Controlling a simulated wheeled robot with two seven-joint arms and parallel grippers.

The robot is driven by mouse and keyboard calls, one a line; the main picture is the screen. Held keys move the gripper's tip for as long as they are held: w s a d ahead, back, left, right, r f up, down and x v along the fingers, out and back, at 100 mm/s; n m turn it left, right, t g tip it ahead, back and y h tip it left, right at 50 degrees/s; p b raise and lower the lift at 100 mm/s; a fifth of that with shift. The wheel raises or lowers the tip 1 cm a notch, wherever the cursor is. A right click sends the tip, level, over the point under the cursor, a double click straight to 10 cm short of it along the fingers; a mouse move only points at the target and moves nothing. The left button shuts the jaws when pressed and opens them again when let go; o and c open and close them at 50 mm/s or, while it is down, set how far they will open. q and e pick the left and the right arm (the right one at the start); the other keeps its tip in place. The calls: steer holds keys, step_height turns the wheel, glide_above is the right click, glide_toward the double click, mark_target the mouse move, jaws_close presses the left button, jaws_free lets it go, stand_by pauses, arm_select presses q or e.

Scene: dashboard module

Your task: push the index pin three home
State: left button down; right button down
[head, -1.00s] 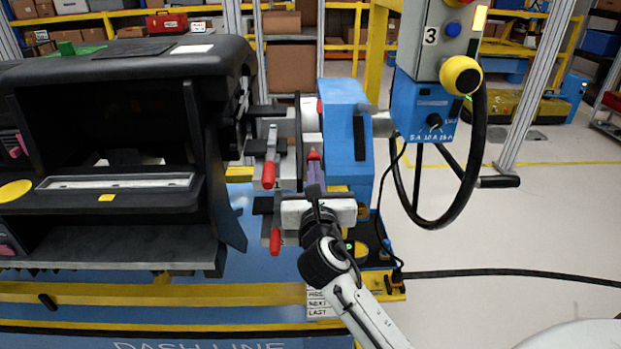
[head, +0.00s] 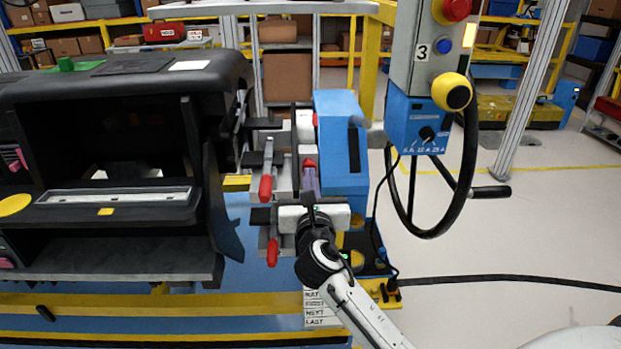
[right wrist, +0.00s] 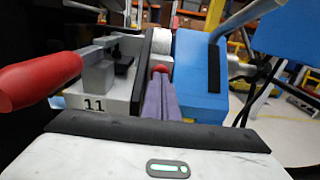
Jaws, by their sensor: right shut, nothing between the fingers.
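My right gripper (head: 310,174) is shut and empty, with its purple fingers pointing away from me. In the right wrist view the shut fingertips (right wrist: 160,82) are right at a small red knob (right wrist: 160,69), which looks like the head of a pin. The red knob also shows in the head view (head: 309,163), between the grey clamp block and the blue housing. Whether the fingers touch it or stop just short, I cannot tell. No number three is readable on it, and the pin's shaft is hidden. My left gripper is not in view.
A red lever (right wrist: 38,84) on a block marked 11 stands close on the left. The blue housing (head: 342,150) is close on the right. The black dashboard module (head: 120,75) fills the left. A control box marked 3 (head: 418,52) and a black handwheel (head: 472,180) stand to the right.

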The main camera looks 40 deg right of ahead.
steer(key=v, duration=1.4)
steer(key=shift+f, duration=0.15)
